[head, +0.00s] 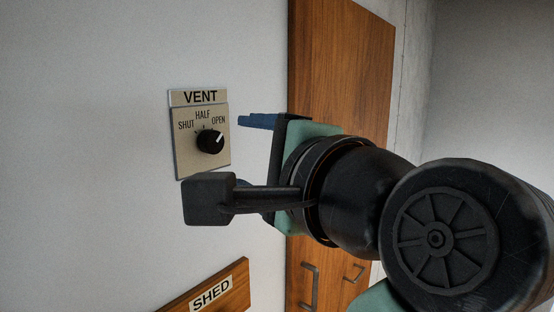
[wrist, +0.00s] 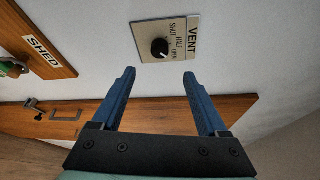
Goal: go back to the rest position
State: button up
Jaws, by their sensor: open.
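The vent panel (head: 188,160) is a beige plate on the white wall, marked SHUT, HALF and OPEN under a VENT label (head: 200,97). Its round black knob (head: 210,141) has a white pointer aimed up and right, toward OPEN. The knob also shows in the wrist view (wrist: 159,48), ahead of my fingers. My gripper (head: 245,121) is to the right of the panel in the head view, apart from the knob. In the wrist view my gripper (wrist: 159,74) has its two blue fingers wide apart with nothing between them.
A wooden SHED board (head: 211,293) is at the lower left of the head view; a green object (wrist: 12,68) is on it in the wrist view. A wooden panel (head: 345,60) with metal handles (head: 309,285) stands behind my arm. The wall left of the vent panel is clear.

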jog(key=d+n+t+h+b, duration=0.5)
jog(key=t+h, duration=0.1)
jog(key=t, duration=0.1)
jog(key=s+d+r+n+t+h+b, duration=0.1)
jog(key=s+n+t+h+b, duration=0.2)
jog(key=s+n+t, duration=0.3)
jog(key=s+n, duration=0.2)
jog(key=s, duration=0.2)
jog(key=shift+s+d+r+h, duration=0.2)
jog(key=shift+d+r+h, duration=0.1)
jog(key=shift+r, duration=0.05)
